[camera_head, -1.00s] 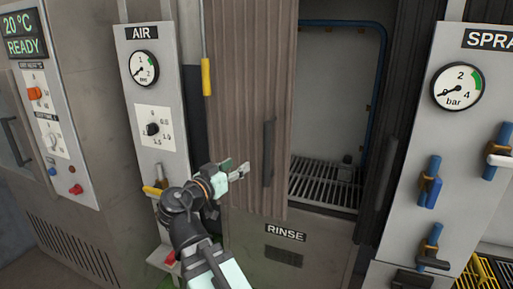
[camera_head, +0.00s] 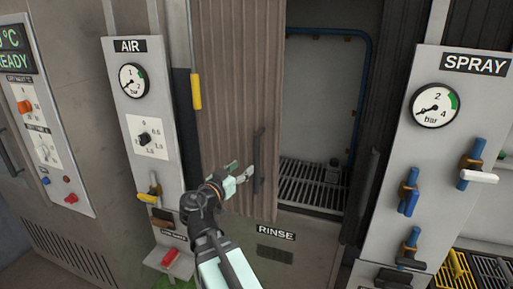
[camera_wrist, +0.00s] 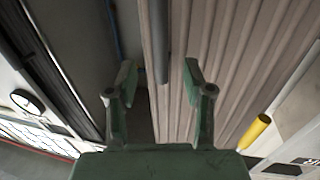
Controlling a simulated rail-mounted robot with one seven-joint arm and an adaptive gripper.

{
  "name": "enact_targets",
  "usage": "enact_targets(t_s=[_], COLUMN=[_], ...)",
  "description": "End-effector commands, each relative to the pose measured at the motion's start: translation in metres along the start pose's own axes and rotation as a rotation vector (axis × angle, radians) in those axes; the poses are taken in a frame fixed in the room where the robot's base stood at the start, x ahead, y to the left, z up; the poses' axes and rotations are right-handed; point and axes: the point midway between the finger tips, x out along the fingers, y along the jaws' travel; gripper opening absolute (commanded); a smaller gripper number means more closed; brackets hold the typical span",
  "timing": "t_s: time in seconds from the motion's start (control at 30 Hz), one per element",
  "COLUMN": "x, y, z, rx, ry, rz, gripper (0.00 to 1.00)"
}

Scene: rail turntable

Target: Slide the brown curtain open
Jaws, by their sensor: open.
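The brown curtain (camera_head: 228,85) is a ribbed panel covering the left part of the RINSE booth opening. A dark upright handle (camera_head: 258,160) sits near its right edge. My gripper (camera_head: 241,173) is open in front of the curtain, close to the left of the handle in the head view. In the wrist view my gripper (camera_wrist: 160,92) has its two green fingers spread, and the handle (camera_wrist: 160,40) appears in the gap between them. The curtain's ribs (camera_wrist: 225,55) fill the right of that view. I cannot tell whether the fingers reach around the handle.
The booth interior (camera_head: 318,90) shows right of the curtain, with a floor grate (camera_head: 310,172) and blue pipe. A dark folded panel (camera_head: 385,100) stands at its right side. The AIR panel (camera_head: 130,60) is left, the SPRAY panel (camera_head: 425,150) with blue valves right. A yellow-handled rod (camera_head: 196,92) hangs beside the curtain.

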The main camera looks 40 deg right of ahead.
Motion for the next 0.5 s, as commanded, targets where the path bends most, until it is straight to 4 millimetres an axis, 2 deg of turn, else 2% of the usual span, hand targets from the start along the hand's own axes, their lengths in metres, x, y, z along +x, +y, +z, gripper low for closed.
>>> enact_targets(t_s=[0.03,0.13,0.3,0.5], x=[0.006,0.017,0.052,0.083], y=[0.0,0.001,-0.001,-0.001], z=[-0.006,-0.005,-0.002,-0.002], rx=[-0.003,-0.003,-0.002,-0.001], ry=[-0.001,-0.002,-0.002,-0.002], rz=[0.001,0.002,0.003,0.0], gripper=[0.52,0.52,0.52,0.52])
